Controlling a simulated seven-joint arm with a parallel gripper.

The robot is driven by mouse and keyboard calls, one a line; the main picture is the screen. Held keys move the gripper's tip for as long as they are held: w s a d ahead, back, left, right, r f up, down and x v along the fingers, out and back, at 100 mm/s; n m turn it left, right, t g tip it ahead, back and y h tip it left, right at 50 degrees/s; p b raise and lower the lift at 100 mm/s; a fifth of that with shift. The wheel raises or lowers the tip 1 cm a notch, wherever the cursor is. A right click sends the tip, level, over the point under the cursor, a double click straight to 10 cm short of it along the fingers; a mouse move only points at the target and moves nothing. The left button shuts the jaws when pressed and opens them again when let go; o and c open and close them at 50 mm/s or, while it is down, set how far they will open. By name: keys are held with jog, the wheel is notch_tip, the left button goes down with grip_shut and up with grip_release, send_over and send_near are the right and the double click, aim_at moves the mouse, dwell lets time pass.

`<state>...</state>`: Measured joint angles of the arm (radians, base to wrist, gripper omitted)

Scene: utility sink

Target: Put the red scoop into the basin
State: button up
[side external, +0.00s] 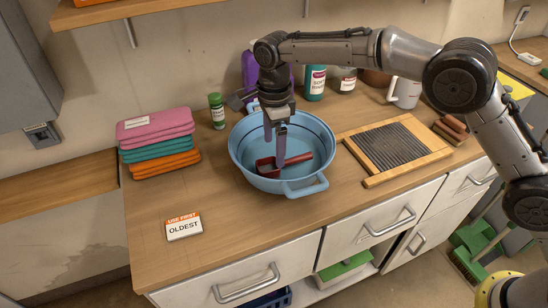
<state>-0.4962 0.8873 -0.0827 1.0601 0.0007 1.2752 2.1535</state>
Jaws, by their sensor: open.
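A light blue basin (240,158) with side handles stands on the wooden counter. The red scoop (296,161) lies inside the basin, its head toward the left and its handle toward the right. My gripper (281,165) reaches down into the basin from above, with its fingertips right at the scoop, by the join of head and handle. The gripper is open. It hides part of the scoop, and I cannot tell whether the fingers touch it.
Folded cloths (158,142) and an "OLDEST" card (184,227) lie left of the basin. A washboard (395,149) lies to its right. A green-capped jar (217,111), bottles (315,84) and a white mug (405,93) stand behind. The front-left counter is mostly clear.

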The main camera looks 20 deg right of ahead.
notch_tip(320, 180, up, 6)
jog(key=shift+f, duration=0.1)
jog(key=s+d+r+n+t, duration=0.1)
jog(key=s+d+r+n, duration=0.4)
jog(key=s+d+r, duration=0.3)
jog(key=s+d+r+n+t, duration=0.2)
jog(key=s+d+r+n, duration=0.3)
jog(key=d, duration=0.6)
jog(key=s+d+f+n+t, duration=0.1)
jog(key=s+d+f+n, duration=0.1)
jog(key=s, duration=0.5)
jog(key=s+d+f+n, duration=0.2)
jog(key=s+d+n, duration=0.2)
jog(key=s, duration=0.3)
jog(key=s+d+f+n+t, duration=0.1)
jog(key=s+d+f+n, duration=0.1)
jog(key=s, duration=0.6)
jog(key=shift+d+f+n+t, duration=0.2)
jog(key=shift+d+n+t, duration=0.1)
jog(key=shift+d+n, duration=0.15)
